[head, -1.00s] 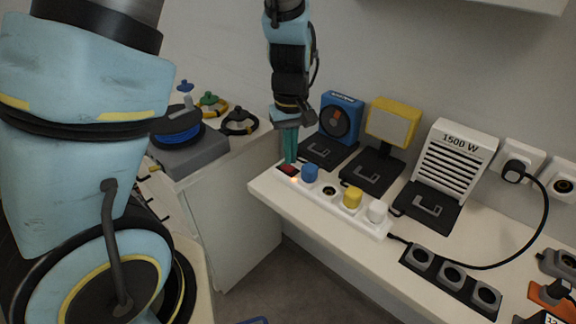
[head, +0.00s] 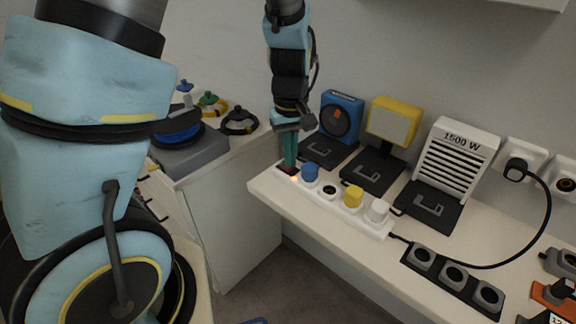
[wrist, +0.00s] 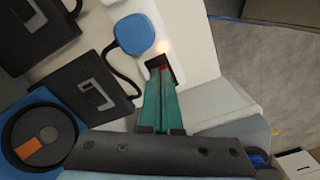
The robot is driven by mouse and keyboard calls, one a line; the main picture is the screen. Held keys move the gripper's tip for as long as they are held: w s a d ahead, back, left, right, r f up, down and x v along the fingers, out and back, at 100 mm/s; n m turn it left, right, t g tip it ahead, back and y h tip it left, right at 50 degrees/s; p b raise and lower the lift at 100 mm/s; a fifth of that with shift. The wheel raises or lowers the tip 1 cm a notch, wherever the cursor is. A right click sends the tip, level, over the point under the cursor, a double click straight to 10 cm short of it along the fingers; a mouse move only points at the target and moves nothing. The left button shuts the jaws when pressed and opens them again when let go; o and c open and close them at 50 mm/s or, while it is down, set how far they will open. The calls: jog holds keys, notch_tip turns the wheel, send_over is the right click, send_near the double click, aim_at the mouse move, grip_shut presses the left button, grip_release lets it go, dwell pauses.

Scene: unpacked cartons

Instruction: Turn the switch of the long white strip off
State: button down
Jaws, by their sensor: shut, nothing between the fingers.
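The long white strip (head: 331,206) lies along the front of the white bench. It carries a blue plug (head: 309,173), a yellow plug (head: 353,196) and a white plug (head: 377,211), with one open socket between blue and yellow. Its dark switch (head: 286,168) with a red part sits at the left end, beside a small orange glow. My gripper (head: 290,168) is shut and empty, pointing down, its teal fingertips at the switch and partly hiding it. In the wrist view the fingertips (wrist: 163,76) reach the red part of the switch; I cannot tell whether they press it.
A blue fan (head: 341,118), a yellow lamp (head: 393,122) and a white heater (head: 456,155) stand behind the strip. A black strip (head: 452,275) lies at the right. A grey box with a blue reel (head: 178,137) stands left.

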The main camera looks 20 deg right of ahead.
jog(key=shift+f, duration=0.3)
jog(key=shift+r, duration=0.1)
notch_tip(320, 180, up, 7)
jog(key=p, duration=0.6)
jog(key=shift+p, duration=0.3)
jog(key=a+r, duration=0.4)
jog(key=a, duration=0.8)
jog(key=w+a+r+m+t, duration=0.1)
jog(key=a+r, duration=0.3)
jog(key=a, duration=0.9)
jog(key=shift+a+t, duration=0.2)
jog(key=shift+t, duration=0.1)
jog(key=shift+w, duration=0.15)
